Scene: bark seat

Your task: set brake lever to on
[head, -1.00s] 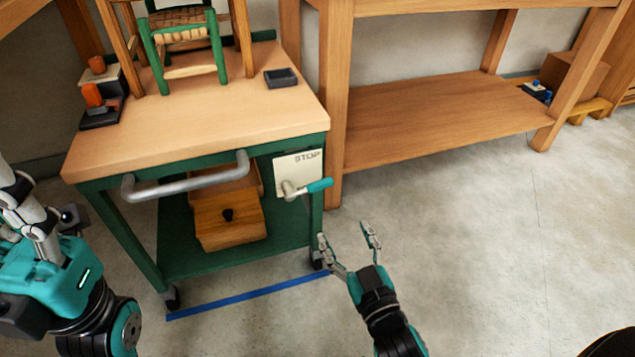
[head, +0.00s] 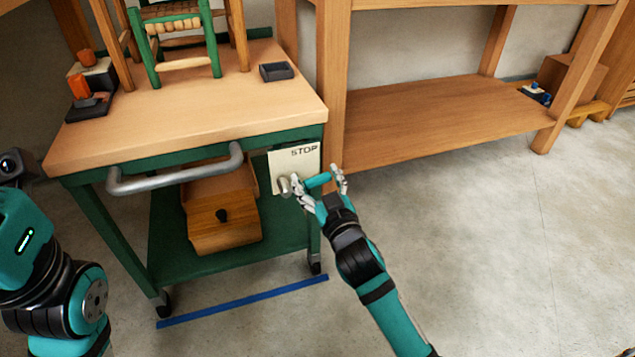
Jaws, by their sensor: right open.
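The brake lever (head: 318,181) has a teal handle on a grey pivot and sticks out to the right from a white plate (head: 298,160) marked STOP. The plate is on the right front of a green cart with a wooden top (head: 190,105). My right gripper (head: 320,184) is open, with one finger on each side of the lever handle. Whether the fingers touch the handle I cannot tell. My left arm shows at the left edge, but its gripper fingers are not in view.
The cart carries a small chair (head: 180,35), a dark tray (head: 276,71) and orange-handled items (head: 82,88). A grey push handle (head: 175,181) runs along its front. A wooden bench (head: 440,115) stands right; floor is clear at front right.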

